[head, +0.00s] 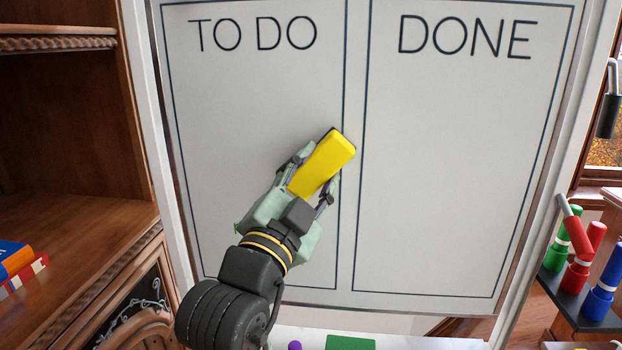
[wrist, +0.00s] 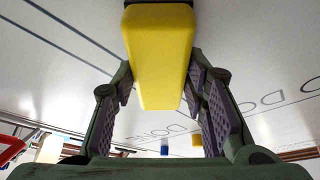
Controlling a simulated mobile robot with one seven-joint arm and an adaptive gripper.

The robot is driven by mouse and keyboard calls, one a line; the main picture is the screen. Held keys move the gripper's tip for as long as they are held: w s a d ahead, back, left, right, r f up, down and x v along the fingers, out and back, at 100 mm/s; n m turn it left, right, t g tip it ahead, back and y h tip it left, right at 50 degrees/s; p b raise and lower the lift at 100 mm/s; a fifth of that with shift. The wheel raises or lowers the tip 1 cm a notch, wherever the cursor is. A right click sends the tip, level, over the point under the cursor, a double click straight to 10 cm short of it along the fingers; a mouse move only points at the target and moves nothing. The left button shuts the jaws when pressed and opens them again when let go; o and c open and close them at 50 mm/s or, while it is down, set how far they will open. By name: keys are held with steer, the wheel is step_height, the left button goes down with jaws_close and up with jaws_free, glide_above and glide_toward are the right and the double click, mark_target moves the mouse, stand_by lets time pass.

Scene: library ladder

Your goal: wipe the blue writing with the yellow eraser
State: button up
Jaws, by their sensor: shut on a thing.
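My gripper (head: 315,180) is shut on the yellow eraser (head: 326,162), with one finger on each side of it. The eraser is at the whiteboard (head: 455,180), near the right border of the "TO DO" box. Its dark face is toward the board; I cannot tell whether it touches. In the wrist view the eraser (wrist: 160,55) sits between the fingers of my gripper (wrist: 163,100). No blue writing shows on the visible board; only the dark printed headings and box lines show. The patch behind the eraser and arm is hidden.
A wooden bookcase (head: 70,130) stands close on the left, with books (head: 18,262) on a shelf. Green, red and blue markers (head: 604,285) stand on a dark holder at the right. A green object (head: 350,343) lies below the board. The "DONE" box is clear.

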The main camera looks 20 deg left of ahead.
steer(key=shift+s+a+b, duration=0.15)
steer(key=shift+s+a, duration=0.15)
steer(key=shift+a, duration=0.95)
steer(key=shift+s+a+b, duration=0.2)
steer(key=shift+s+a, duration=0.15)
steer(key=shift+a, duration=0.9)
steer(key=shift+s+a+b, duration=0.15)
steer(key=shift+s+a, duration=0.15)
steer(key=shift+a, duration=0.95)
steer(key=shift+s+a+f+b, duration=0.1)
steer(key=shift+s+a+b, duration=0.15)
steer(key=shift+a, duration=0.95)
steer(key=shift+s+a+r+b, duration=0.15)
steer(key=shift+s+a, duration=0.1)
steer(key=shift+a, duration=0.95)
steer(key=shift+s+a+f+b, duration=0.15)
steer(key=shift+s+a+b, duration=0.1)
steer(key=shift+a, duration=0.95)
steer(key=shift+s+a, duration=0.3)
steer(key=shift+a, duration=0.65)
steer(key=shift+s+a, duration=0.3)
steer(key=shift+a, duration=0.65)
steer(key=s+d+b, duration=0.1)
steer(key=s, duration=0.5)
steer(key=shift+d, duration=0.25)
steer(key=s, duration=0.1)
steer(key=s+b, duration=0.1)
steer(key=shift+s+d, duration=0.35)
steer(key=shift+s, duration=0.05)
